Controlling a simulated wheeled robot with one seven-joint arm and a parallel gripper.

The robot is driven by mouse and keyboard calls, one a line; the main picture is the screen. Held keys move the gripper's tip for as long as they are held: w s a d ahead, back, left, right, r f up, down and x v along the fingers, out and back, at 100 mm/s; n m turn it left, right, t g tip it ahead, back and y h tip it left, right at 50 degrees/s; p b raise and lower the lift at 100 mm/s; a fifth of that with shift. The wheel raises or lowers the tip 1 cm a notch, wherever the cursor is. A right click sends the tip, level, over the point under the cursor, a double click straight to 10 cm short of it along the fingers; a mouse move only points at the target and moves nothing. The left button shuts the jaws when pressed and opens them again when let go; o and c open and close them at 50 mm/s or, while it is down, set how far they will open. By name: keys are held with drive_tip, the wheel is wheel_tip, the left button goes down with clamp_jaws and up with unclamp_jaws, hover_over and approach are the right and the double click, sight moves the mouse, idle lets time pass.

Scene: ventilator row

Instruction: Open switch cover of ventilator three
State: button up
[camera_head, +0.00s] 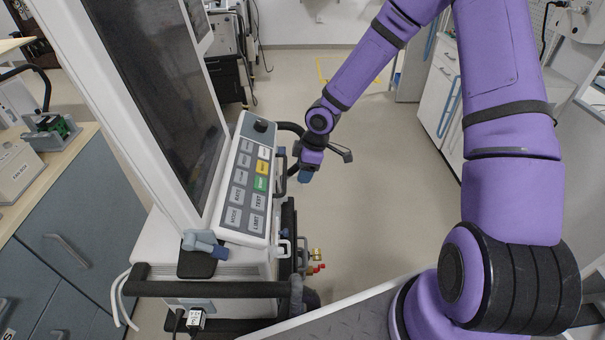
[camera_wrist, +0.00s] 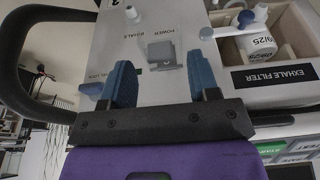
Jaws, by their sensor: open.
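The ventilator (camera_head: 165,85) stands at the left in the head view, with its tilted key panel (camera_head: 248,180) facing up. In the wrist view a pale panel (camera_wrist: 145,25) carries a partly cut-off 3 and the words POWER and EXHALE. A small dark grey switch cover (camera_wrist: 160,52) sits on that panel. My gripper (camera_wrist: 161,82) is open, with one blue finger on each side of the cover in the picture and nothing held. Whether a finger touches the cover cannot be told. In the head view my gripper (camera_head: 306,174) is at the right side of the ventilator.
A dark handle rail (camera_wrist: 40,20) curves along the left of the wrist view. Pale ports with blue parts (camera_wrist: 235,22) and an EXHALE FILTER bin (camera_wrist: 272,77) lie to the right. The floor (camera_head: 375,210) right of the ventilator is clear.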

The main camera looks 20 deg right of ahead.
drive_tip(key=v, duration=0.8)
drive_tip(key=shift+r, duration=0.3)
drive_tip(key=shift+d, duration=0.1)
drive_tip(key=s+d+r+m+t+h, duration=0.1)
drive_tip(key=s+d+r+m+h, duration=0.25)
drive_tip(key=r, duration=0.55)
drive_tip(key=s+d+r+m+h, duration=0.15)
drive_tip(key=s+r+m, duration=0.25)
drive_tip(key=s+r, duration=0.4)
drive_tip(key=s+r+m+t+y, duration=0.2)
drive_tip(key=s+r+m, duration=0.4)
drive_tip(key=s+r, duration=0.7)
drive_tip(key=s+t, duration=0.1)
drive_tip(key=s, duration=0.3)
drive_tip(key=shift+m, duration=0.35)
